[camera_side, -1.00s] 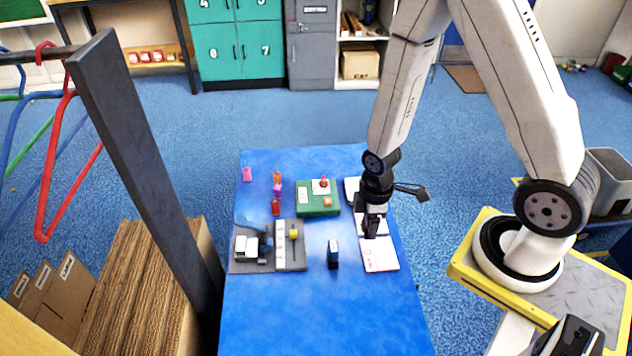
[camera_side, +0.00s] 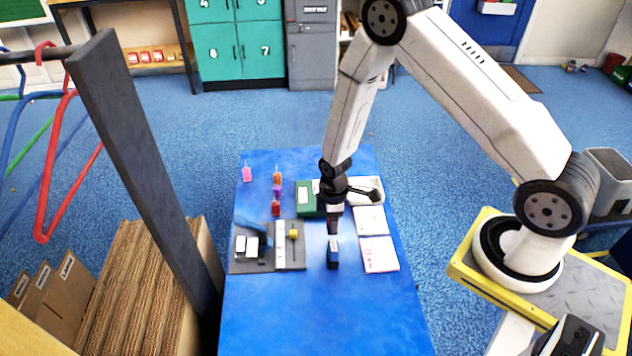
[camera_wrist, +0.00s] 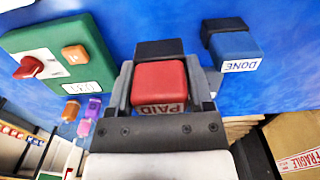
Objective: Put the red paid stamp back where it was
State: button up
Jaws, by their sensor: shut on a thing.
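The red PAID stamp (camera_wrist: 160,82) is between my gripper's fingers in the wrist view, with its lettered red side towards the camera and a black part beyond it. My gripper (camera_side: 334,224) is shut on it and points down over the blue table (camera_side: 300,320). In the side view the stamp cannot be made out clearly at the fingertips. The blue DONE stamp (camera_side: 333,256) stands just in front of my gripper in the side view. It also shows in the wrist view (camera_wrist: 236,47), to the right of the held stamp, apart from it.
A white sheet (camera_side: 370,220) and a red-marked sheet (camera_side: 380,254) lie to the right. The front of the table is clear.

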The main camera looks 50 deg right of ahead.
jog(key=shift+w+f, duration=0.2)
jog(key=shift+f, duration=0.05)
jog(key=shift+w+f, duration=0.15)
jog(key=shift+f, duration=1.55)
jog(key=shift+f, duration=0.15)
jog(key=o, duration=1)
jog(key=shift+c, duration=0.2)
notch_tip(320, 180, up, 12)
jog(key=shift+f, duration=0.25)
jog(key=shift+r, duration=0.4)
